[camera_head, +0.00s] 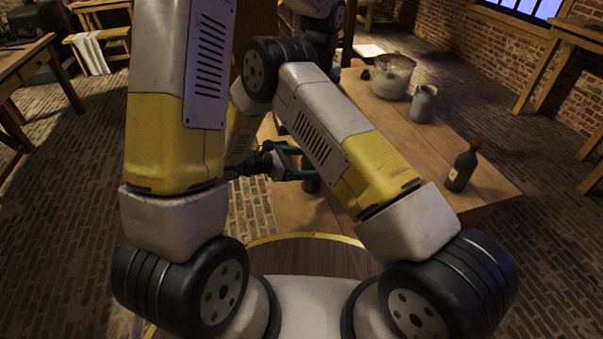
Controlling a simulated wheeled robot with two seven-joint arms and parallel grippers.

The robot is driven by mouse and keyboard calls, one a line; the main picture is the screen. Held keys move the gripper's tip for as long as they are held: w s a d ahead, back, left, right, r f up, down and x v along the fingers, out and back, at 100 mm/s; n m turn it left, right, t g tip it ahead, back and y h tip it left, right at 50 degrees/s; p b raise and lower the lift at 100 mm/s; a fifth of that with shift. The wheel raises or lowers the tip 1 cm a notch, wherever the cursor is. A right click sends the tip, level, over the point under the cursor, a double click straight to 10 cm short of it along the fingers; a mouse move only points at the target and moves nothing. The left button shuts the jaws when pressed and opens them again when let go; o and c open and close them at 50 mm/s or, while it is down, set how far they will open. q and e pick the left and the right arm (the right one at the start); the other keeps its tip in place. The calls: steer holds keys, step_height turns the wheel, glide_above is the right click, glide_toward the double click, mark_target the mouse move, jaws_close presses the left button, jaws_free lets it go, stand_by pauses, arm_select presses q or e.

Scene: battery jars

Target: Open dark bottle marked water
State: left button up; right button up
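A dark bottle (462,168) with a reddish-brown top and a pale label stands upright near the right front corner of the wooden table. The label is too small to read.
A grey jug (423,103) and a large pot (391,76) stand farther back on the wooden table (440,145). Small dark items (365,74) lie left of the pot. The tabletop between jug and bottle is clear. Other wooden tables stand at the left and right edges.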

arm_select(q)
steer(key=shift+w+a+f+h, duration=0.15)
steer(key=shift+w+h, duration=0.15)
steer(key=shift+w, duration=0.25)
arm_select(e)
steer(key=f, duration=0.1)
steer(key=a+f, duration=0.1)
steer(key=a+f+n, duration=0.1)
steer(key=shift+s+y, duration=0.3)
steer(key=shift+d+f, duration=0.15)
steer(key=shift+f, duration=0.15)
steer(key=shift+x, duration=3.55)
steer(key=shift+w+r, duration=0.1)
jaws_close()
arm_select(q)
steer(key=shift+o, duration=0.9)
steer(key=shift+r, duration=0.2)
step_height(320, 180, down, 8)
steer(key=m, duration=0.2)
steer(key=shift+m, duration=0.3)
